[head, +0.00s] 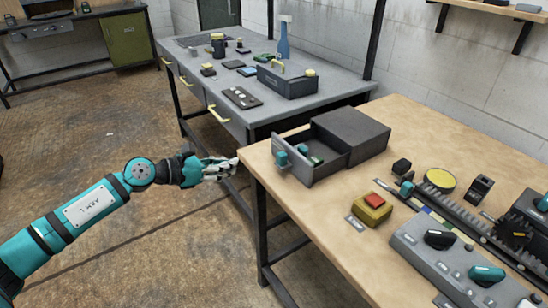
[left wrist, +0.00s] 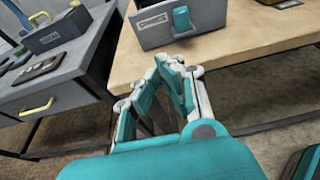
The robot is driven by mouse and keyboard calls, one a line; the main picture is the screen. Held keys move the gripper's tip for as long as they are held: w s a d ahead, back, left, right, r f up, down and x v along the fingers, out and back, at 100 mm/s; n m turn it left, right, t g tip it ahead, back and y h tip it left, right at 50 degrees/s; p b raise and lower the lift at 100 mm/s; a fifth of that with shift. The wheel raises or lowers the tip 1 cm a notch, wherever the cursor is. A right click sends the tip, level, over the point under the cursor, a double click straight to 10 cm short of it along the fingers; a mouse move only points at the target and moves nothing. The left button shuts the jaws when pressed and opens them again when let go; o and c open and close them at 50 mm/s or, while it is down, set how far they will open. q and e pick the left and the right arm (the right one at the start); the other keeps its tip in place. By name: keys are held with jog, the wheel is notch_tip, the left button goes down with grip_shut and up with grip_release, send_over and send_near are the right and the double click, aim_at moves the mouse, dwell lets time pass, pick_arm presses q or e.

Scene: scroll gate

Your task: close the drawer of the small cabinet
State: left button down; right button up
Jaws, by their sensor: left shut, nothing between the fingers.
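The small cabinet (head: 352,132) is a dark grey box on the wooden table. Its drawer (head: 318,171) is pulled out toward the left, and small teal and dark items (head: 311,156) lie inside. The drawer front has a teal handle (head: 281,158). In the left wrist view the drawer front (left wrist: 152,28) with its handle (left wrist: 182,18) is at the top, beyond my fingertips. My left gripper (head: 236,166) is shut and empty, left of the table's corner and apart from the drawer; it also shows in the left wrist view (left wrist: 174,66). My right gripper is not in view.
On the wooden table (head: 290,205) are a yellow block with a red button (head: 371,209), a toothed rack (head: 450,208) and a grey knob panel (head: 445,255). A grey bench (head: 200,85) with a toolbox (head: 287,80) stands behind. Floor left of the table is clear.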

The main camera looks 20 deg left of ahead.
aim_at(270, 165)
pick_arm(q)
jog(key=x, duration=0.4)
jog(key=p+x, duration=0.1)
jog(key=x, duration=0.3)
jog(key=r+p+x, duration=0.1)
jog(key=x, duration=0.3)
jog(key=shift+w+d, duration=0.45)
jog(key=shift+w, duration=0.05)
